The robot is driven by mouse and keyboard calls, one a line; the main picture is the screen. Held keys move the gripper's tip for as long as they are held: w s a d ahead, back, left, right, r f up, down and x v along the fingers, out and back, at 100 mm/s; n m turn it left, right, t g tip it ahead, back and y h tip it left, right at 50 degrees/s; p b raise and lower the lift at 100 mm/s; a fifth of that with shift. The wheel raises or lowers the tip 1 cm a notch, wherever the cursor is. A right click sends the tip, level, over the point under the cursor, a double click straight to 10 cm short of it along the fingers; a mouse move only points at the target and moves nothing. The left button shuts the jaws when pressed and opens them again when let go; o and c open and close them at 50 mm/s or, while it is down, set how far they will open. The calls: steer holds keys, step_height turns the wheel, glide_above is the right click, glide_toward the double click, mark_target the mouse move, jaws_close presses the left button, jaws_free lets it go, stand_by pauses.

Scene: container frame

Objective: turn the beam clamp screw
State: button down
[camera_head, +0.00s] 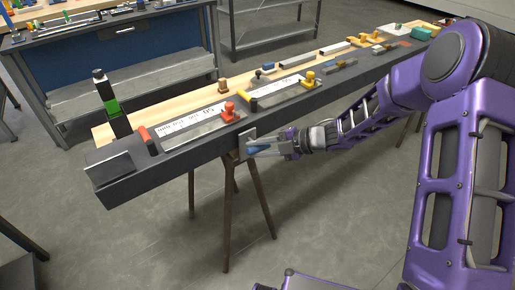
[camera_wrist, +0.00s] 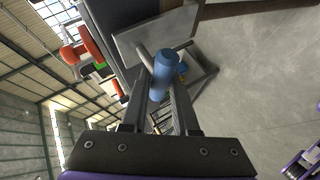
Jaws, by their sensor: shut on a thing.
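The beam clamp (camera_head: 245,142) is a grey metal plate on the front side of the dark beam (camera_head: 168,158); in the wrist view its plate (camera_wrist: 128,43) is at the top. A blue cylindrical screw (camera_wrist: 164,72) sticks out from the clamp, with a thin grey bar beside its head. It also shows in the head view (camera_head: 260,148), partly covered by the fingers. My gripper (camera_wrist: 166,92) has its two grey fingers on either side of the blue screw and is shut on it. In the head view my gripper (camera_head: 264,149) reaches the clamp from the right.
A black and green tool (camera_head: 110,105) stands upright at the left end. Trestle legs (camera_head: 260,190) are below the clamp.

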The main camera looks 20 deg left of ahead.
steer(key=shift+w+d+f, duration=0.2)
steer(key=shift+w+d, duration=0.05)
steer(key=shift+w, duration=0.05)
stand_by(0.4)
steer(key=c, duration=0.7)
jaws_free()
steer(key=shift+w, duration=0.1)
steer(key=p+v, duration=0.2)
steer(key=v, duration=1.5)
steer(key=shift+s+r, duration=0.2)
steer(key=shift+r, duration=0.1)
steer(key=shift+f, duration=0.1)
